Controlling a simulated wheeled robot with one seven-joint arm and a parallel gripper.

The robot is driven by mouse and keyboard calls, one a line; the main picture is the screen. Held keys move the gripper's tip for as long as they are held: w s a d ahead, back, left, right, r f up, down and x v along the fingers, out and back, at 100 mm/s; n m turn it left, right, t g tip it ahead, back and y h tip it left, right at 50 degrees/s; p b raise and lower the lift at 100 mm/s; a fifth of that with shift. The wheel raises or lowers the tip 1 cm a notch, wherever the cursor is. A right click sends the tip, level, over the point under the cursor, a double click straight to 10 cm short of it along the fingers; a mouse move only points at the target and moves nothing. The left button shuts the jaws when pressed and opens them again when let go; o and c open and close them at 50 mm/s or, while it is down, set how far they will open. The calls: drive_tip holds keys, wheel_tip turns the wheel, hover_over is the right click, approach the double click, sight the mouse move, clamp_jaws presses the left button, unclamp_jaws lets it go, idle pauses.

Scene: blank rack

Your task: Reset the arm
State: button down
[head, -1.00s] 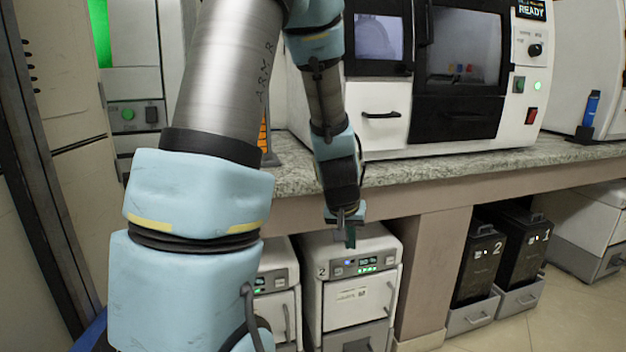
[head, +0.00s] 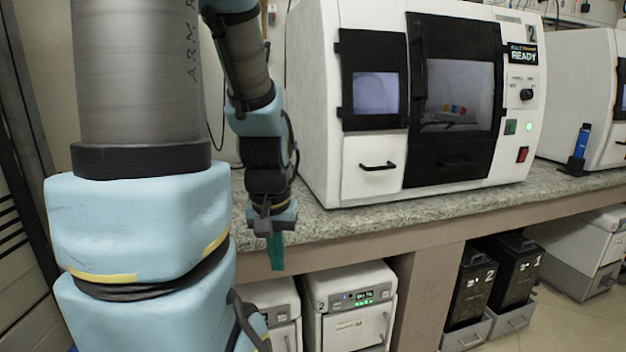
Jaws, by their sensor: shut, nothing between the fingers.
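My gripper (head: 276,250) hangs at the end of my arm, pointing down. It is left of the middle in the head view, in front of the granite-topped counter's front edge. Its teal fingers are together and hold nothing. It is above and in front of the small white units under the counter and touches nothing that I can see.
A white machine (head: 370,185) with a "READY" display stands on the counter (head: 420,208). A blue bottle (head: 581,142) stands in a dark holder to its right. Below are white units (head: 345,325) and black bins numbered 2 (head: 468,290) and 1 (head: 515,275).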

wheel_tip(320, 180, up, 12)
drive_tip(key=p, duration=1)
